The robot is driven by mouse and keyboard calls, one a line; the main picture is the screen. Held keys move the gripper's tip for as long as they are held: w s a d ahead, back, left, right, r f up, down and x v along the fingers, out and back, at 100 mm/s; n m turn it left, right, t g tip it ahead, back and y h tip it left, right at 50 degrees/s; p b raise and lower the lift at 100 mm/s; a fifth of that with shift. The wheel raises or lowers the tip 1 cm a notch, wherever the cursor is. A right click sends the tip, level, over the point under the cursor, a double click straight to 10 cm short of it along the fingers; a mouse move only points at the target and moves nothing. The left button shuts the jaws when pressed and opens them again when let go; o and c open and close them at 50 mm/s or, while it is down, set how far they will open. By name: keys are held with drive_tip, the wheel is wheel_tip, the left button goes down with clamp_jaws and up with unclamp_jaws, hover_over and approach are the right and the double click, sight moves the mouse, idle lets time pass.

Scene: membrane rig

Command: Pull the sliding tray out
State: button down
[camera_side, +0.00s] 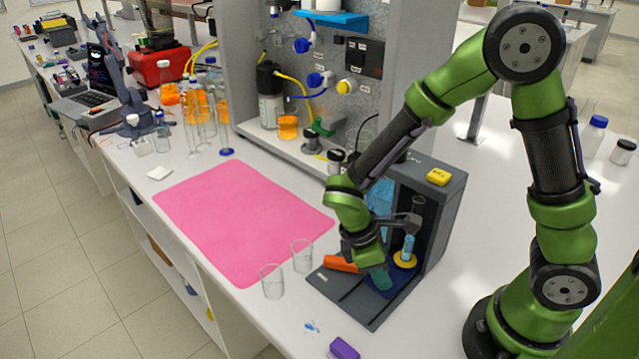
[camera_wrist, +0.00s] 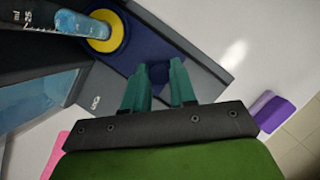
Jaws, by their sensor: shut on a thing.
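The sliding tray (camera_wrist: 135,48) is a dark blue plate low in the dark grey rig (camera_side: 449,215). Its edge also shows in the side view (camera_side: 404,276). On it sits a yellow ring (camera_side: 404,260) with a clear tube of blue liquid (camera_side: 408,246) above or in it; I cannot tell which. The ring also shows in the wrist view (camera_wrist: 106,30). My gripper (camera_side: 380,279) reaches down at the tray's front end. In the wrist view its teal fingers (camera_wrist: 160,80) are shut on a dark blue part of the tray between them. The fingers partly hide that grip.
An orange piece (camera_side: 341,263) lies left of my gripper. Two clear beakers (camera_side: 272,281) (camera_side: 302,257) stand left of the rig's base, near a pink mat (camera_side: 240,222). A purple block (camera_side: 343,349) lies at the front.

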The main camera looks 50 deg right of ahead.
drive_tip(key=a, duration=0.7)
drive_tip(key=shift+w+a, duration=0.1)
drive_tip(key=shift+a, duration=0.25)
drive_tip(key=c, duration=0.9)
unclamp_jaws()
drive_tip(key=shift+r, duration=0.1)
drive_tip(key=v, duration=1.6)
drive_tip(key=shift+r, duration=0.35)
